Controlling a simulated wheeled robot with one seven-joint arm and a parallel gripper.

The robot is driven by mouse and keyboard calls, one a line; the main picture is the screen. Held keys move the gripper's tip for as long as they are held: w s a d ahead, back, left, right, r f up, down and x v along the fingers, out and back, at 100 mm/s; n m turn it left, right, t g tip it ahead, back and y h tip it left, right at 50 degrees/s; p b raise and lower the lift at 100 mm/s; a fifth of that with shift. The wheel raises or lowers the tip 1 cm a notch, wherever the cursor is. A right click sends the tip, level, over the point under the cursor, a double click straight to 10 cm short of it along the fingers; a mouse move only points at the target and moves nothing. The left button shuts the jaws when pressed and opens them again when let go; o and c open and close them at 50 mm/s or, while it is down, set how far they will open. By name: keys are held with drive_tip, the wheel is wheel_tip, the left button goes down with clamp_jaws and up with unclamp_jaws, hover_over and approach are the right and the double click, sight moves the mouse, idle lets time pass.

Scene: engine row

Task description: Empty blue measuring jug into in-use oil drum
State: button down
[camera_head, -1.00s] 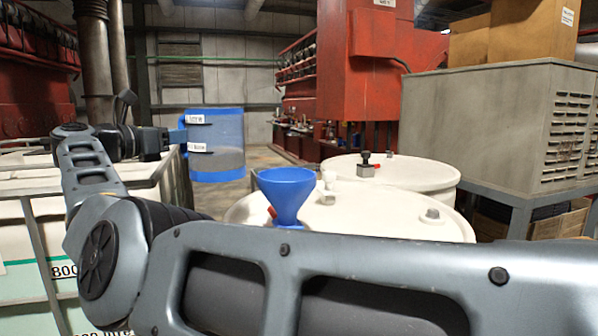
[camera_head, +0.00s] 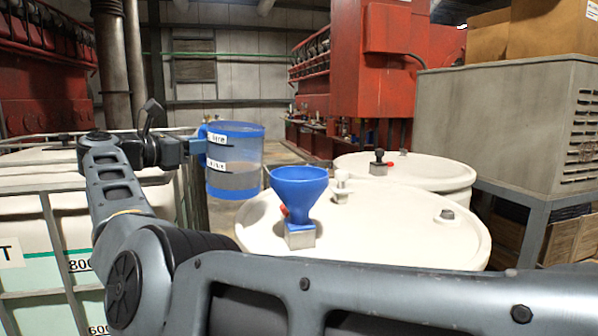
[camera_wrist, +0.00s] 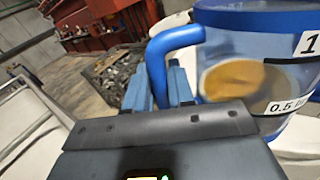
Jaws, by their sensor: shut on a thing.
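The blue measuring jug (camera_head: 241,152) is clear with a blue rim, base and handle and white labels. It hangs upright in the air, roughly half full; the wrist view shows brownish liquid inside the jug (camera_wrist: 290,85). My gripper (camera_head: 203,145) is shut on the jug's handle, at its left side. The fingers also show in the wrist view (camera_wrist: 160,88) at the handle. A white drum (camera_head: 410,235) has a blue funnel (camera_head: 299,187) standing at its top's left side. The jug is left of the funnel and apart from it in the picture.
A second white drum (camera_head: 445,174) with a black-knobbed fitting stands behind. A caged white tank (camera_head: 45,225) is at the left. A grey cabinet (camera_head: 490,115) on a stand is at the right. My arm crosses the foreground, hiding the near drum's lower part.

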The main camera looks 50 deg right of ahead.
drive_tip(key=s+d+r+m+y+p, duration=0.1)
drive_tip(key=s+r+m+p, duration=0.6)
drive_tip(key=r+p, duration=0.1)
drive_tip(key=shift+d+r+t, duration=0.2)
drive_tip(key=shift+r+t, duration=0.2)
drive_tip(key=shift+r, duration=0.1)
drive_tip(key=shift+s+d+r+m+y, duration=0.1)
drive_tip(key=shift+s+r+m+y, duration=0.35)
drive_tip(key=shift+m, duration=0.35)
drive_tip(key=shift+s+d+r+m+t+p, duration=0.1)
drive_tip(key=shift+s+r+m+t+p, duration=0.25)
drive_tip(key=shift+s+r+p, duration=0.3)
drive_tip(key=shift+s+d+r+m+t+p, duration=0.2)
drive_tip(key=shift+s+r+m+t+p, duration=0.05)
drive_tip(key=shift+s+r+m+p, duration=0.75)
idle(1.9)
drive_tip(key=shift+s+b, duration=0.25)
drive_tip(key=shift+b, duration=0.25)
